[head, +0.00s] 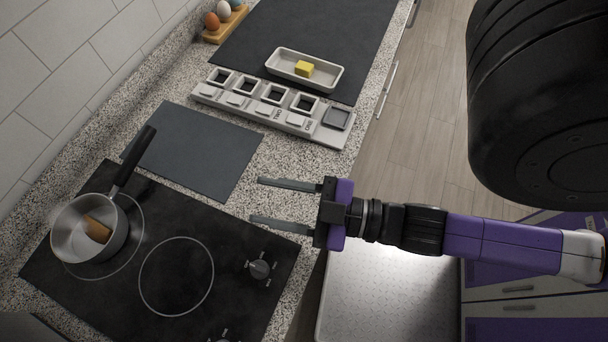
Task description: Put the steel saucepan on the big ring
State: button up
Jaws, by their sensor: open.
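The steel saucepan (75,256) stands upright at the far left of the black cooktop (230,238), with a brown block (97,229) inside. Its black handle (135,160) points up and right, over the edge of the grey mat. One thin ring (144,223) shows partly around the pan's right side; the pan overlaps it and looks off-centre to the left. A second ring (176,276), fully visible and bare, lies to the right and looks slightly smaller. My gripper (254,200) is open and empty above the counter's front edge, well right of the saucepan.
A dark grey mat (200,145) lies behind the cooktop. A control knob (261,266) stands on the cooktop. A tiled wall borders the left.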

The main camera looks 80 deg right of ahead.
jog(key=s+m+g, duration=0.1)
jog(key=s, duration=0.1)
jog(key=s+f+m+g, duration=0.1)
jog(key=s+m+g, duration=0.1)
jog(key=s, duration=0.1)
jog(key=shift+s+a+f+m, duration=0.3)
jog(key=shift+s+a, duration=0.05)
jog(key=shift+a, duration=0.05)
dwell(1.1)
